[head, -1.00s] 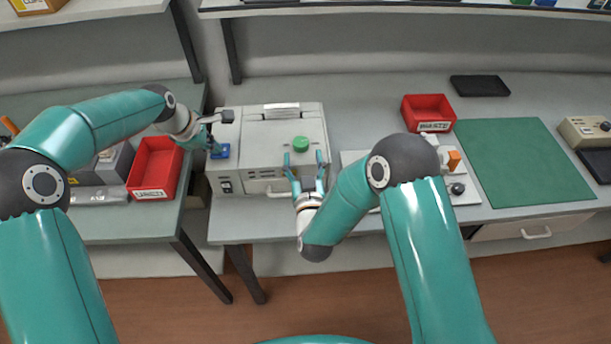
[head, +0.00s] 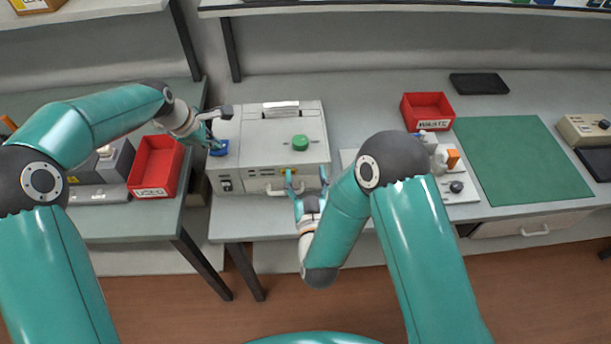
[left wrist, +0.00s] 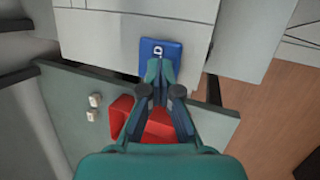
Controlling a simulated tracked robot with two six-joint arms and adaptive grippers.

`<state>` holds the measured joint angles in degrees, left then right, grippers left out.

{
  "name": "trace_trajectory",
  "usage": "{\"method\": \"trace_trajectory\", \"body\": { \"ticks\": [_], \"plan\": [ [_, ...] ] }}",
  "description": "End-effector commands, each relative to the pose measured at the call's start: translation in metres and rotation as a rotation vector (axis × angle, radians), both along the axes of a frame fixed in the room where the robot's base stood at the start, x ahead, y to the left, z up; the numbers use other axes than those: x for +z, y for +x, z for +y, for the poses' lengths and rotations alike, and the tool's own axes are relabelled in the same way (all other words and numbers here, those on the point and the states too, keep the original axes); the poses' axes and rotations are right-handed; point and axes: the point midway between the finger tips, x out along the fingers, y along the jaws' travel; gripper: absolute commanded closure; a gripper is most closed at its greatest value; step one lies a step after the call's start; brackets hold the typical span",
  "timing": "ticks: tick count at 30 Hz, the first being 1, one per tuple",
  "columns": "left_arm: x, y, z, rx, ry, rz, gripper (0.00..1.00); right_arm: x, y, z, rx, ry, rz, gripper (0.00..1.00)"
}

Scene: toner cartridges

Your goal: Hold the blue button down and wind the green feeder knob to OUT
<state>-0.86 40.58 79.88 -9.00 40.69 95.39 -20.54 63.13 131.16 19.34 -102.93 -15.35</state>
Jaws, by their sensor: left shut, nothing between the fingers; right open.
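The blue button (head: 219,148) is on the left part of the printer's (head: 263,178) top. It also shows in the left wrist view (left wrist: 172,50), with a white mark on it. My left gripper (head: 213,146) is shut and empty, its fingertips at the button; in the left wrist view its tips (left wrist: 158,64) overlap the button's near edge. How far the button is pressed cannot be told. The green feeder knob (head: 300,142) stands on the printer's top, right of the button. My right gripper (head: 306,180) is open and empty at the printer's front, short of the knob. The OUT mark is not readable.
A red bin (head: 175,148) stands on the left table and another red bin (head: 428,98) on the right bench. A green mat (head: 520,165) lies further right. A white panel with a black knob (head: 457,187) and an orange part sits beside my right arm.

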Motion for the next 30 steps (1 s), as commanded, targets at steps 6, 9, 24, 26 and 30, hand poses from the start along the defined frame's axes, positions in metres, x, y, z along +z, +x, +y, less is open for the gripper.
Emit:
{"method": "trace_trajectory", "body": {
  "ticks": [6, 9, 24, 26, 30],
  "plan": [
    [0.019, 0.000, 0.000, 0.000, 0.000, 0.000, 1.00, 0.012, 0.000, 0.000, 0.000, 0.000, 0.000, 0.32],
    [0.028, 0.000, 0.000, 0.000, 0.000, 0.000, 1.00, 0.014, 0.000, 0.000, 0.000, 0.000, 0.000, 0.32],
    [0.067, 0.001, 0.000, 0.001, 0.000, -0.003, 1.00, 0.015, 0.000, 0.000, 0.000, 0.000, 0.000, 0.32],
    [0.072, 0.001, 0.000, 0.001, 0.000, -0.003, 1.00, 0.015, 0.000, 0.000, 0.000, 0.000, 0.000, 0.32],
    [0.079, 0.001, 0.000, 0.001, 0.000, -0.003, 1.00, 0.015, 0.000, 0.000, 0.000, 0.000, 0.000, 0.32]
  ]
}}
